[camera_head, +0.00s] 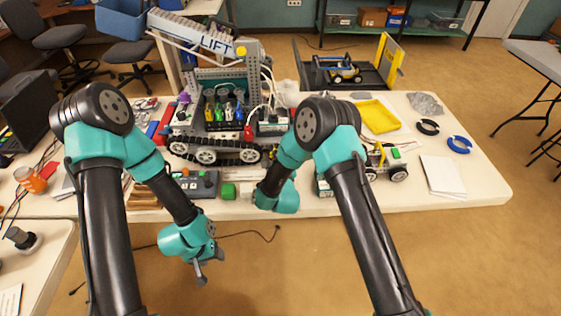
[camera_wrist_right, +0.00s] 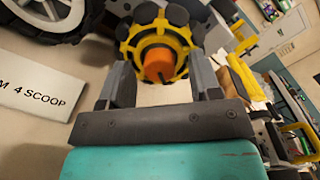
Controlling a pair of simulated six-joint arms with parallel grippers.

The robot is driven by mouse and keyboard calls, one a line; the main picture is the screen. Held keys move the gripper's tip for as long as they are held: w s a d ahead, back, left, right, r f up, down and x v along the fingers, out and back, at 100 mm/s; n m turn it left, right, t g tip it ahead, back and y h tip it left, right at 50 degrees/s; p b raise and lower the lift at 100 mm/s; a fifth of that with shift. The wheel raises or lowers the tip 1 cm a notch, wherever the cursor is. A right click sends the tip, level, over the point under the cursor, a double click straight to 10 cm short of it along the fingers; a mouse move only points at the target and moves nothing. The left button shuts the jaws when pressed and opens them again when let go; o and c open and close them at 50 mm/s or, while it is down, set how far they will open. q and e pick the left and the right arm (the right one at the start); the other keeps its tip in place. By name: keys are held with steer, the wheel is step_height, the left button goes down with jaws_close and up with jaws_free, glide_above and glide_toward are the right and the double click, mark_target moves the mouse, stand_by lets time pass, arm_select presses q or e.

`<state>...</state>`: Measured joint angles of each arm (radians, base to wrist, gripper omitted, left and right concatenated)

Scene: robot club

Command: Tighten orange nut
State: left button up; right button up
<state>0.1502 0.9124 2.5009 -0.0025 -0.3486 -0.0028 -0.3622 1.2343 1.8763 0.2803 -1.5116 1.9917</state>
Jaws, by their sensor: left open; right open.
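In the right wrist view, the orange nut (camera_wrist_right: 158,64) sits at the centre of a yellow hub (camera_wrist_right: 158,36) with dark blocks around its rim. My right gripper (camera_wrist_right: 160,70) is open, with one grey finger on each side of the nut; I cannot tell whether they touch it. In the head view, my right arm's wrist hides that gripper, and I cannot make out the nut there. My left gripper (camera_head: 207,267) is open and empty, hanging in front of the table's front edge.
A tracked robot model marked LIFT (camera_head: 215,130) stands on the white table (camera_head: 440,205). A yellow tray (camera_head: 378,117) and white papers (camera_head: 442,175) lie to the right.

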steer(key=c, duration=0.9)
steer(key=shift+c, duration=0.2)
steer(key=shift+m, duration=3.5)
steer(key=o, duration=0.9)
steer(key=shift+o, duration=0.2)
